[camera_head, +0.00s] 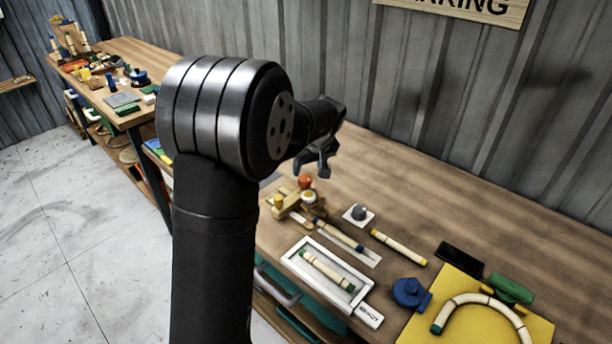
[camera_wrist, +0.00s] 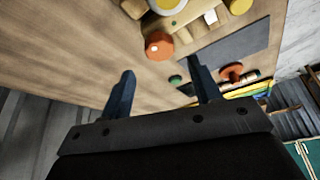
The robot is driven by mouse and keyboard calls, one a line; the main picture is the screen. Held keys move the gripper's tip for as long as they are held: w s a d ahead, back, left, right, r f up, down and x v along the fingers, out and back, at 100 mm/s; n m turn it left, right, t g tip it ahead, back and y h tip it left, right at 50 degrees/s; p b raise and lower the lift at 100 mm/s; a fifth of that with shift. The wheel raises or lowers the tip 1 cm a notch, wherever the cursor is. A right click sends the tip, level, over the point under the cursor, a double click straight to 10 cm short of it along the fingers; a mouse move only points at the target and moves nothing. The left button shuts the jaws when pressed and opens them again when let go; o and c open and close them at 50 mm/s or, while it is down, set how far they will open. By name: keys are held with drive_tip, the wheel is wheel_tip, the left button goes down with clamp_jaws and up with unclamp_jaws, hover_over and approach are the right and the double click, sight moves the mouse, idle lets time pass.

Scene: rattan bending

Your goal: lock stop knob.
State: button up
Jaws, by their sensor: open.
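Several knob-like parts are in view, and I cannot tell for sure which is the stop knob. An orange rounded knob (camera_head: 305,181) stands at the end of a wooden fixture (camera_head: 290,208), beside a white round part with a yellow centre (camera_head: 308,197) and a yellow knob (camera_head: 278,201). The orange knob (camera_wrist: 159,46) also shows in the wrist view, just beyond my fingertips. A grey knob (camera_head: 358,213) sits on a white plate, and a blue knob (camera_head: 408,291) stands farther right. My gripper (camera_head: 322,172) is open and empty, above the bench near the orange knob; its spread fingers show in the wrist view (camera_wrist: 161,72).
A white tray (camera_head: 290,256) holds a rattan piece. Another rattan piece (camera_head: 398,247) lies right of it. A yellow board (camera_head: 465,285) bears a curved rattan piece (camera_head: 480,302). The bench behind the grey knob is clear. A corrugated wall (camera_head: 420,100) runs along the back.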

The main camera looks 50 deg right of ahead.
sight(305, 178)
drive_tip(key=x, duration=0.5)
drive_tip(key=shift+w+d+f, duration=0.1)
drive_tip(key=shift+w+f, duration=0.1)
drive_tip(key=shift+f, duration=0.1)
drive_tip(key=c, duration=1)
